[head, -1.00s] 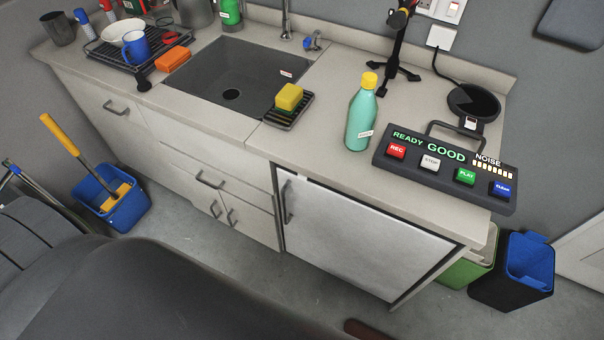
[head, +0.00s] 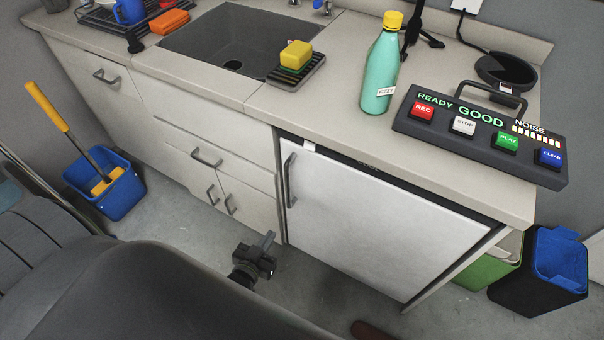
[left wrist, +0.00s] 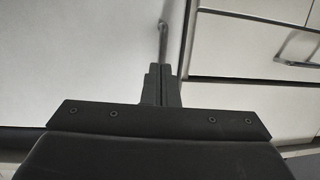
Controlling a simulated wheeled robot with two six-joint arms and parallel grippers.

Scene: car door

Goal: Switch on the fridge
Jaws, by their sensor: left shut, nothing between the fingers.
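The fridge (head: 385,225) is a white-fronted unit under the right end of the counter, its door shut. Its dark vertical handle (head: 289,180) is at the door's left edge. A dark strip (head: 400,180) runs along the top of the door; no switch can be made out on it. My left gripper (head: 268,243) is low in front of the cabinets, left of the fridge door and below its handle, shut and empty. In the left wrist view its closed fingers (left wrist: 161,85) point toward the fridge handle (left wrist: 163,45). My right gripper is not in view.
A control box (head: 480,140) with coloured buttons and a green bottle (head: 380,75) stand on the counter (head: 330,110) above. A blue bucket (head: 105,185) is at left; bins (head: 540,275) are at right.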

